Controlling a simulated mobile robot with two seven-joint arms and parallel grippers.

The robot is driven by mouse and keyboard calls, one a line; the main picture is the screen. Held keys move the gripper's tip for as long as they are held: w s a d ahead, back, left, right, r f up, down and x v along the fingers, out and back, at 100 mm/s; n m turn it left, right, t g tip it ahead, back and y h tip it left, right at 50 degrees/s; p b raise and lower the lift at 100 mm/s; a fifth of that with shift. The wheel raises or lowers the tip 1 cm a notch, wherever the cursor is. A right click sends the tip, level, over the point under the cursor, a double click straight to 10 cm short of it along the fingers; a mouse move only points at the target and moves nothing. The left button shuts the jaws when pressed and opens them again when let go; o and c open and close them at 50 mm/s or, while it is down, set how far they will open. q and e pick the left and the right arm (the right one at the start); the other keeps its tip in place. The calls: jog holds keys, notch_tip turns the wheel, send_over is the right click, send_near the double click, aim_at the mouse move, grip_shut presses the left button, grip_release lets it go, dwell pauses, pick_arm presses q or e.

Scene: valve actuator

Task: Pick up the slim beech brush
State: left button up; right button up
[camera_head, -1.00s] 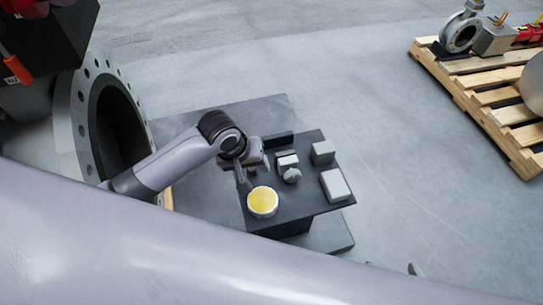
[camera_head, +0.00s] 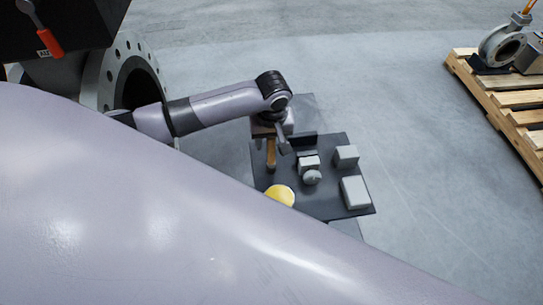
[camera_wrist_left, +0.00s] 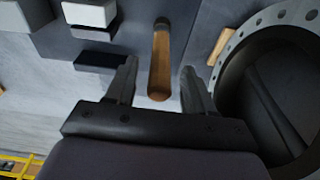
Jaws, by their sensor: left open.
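The slim beech brush (camera_head: 271,153) is a narrow wooden piece at the left edge of the dark table in the head view. In the left wrist view the brush (camera_wrist_left: 160,62) lies lengthwise between the fingers, with bare space on both sides. My left gripper (camera_head: 276,141) is over the table's left side at the brush, its fingers spread and not closed on it. In the wrist view the left gripper (camera_wrist_left: 158,72) is open. How far the fingertips are above or around the brush I cannot tell. My right gripper is not in view.
The dark table (camera_head: 325,207) also holds a yellow-topped round tin (camera_head: 280,195), a grey block (camera_head: 346,155), a pale box (camera_head: 355,192) and small grey parts (camera_head: 310,167). A large flanged pipe (camera_head: 104,84) stands at the left. A pallet (camera_head: 520,108) is at the right.

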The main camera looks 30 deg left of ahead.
pick_arm(q)
jog(key=shift+f, duration=0.3)
grip_shut()
jog(key=shift+r, duration=0.2)
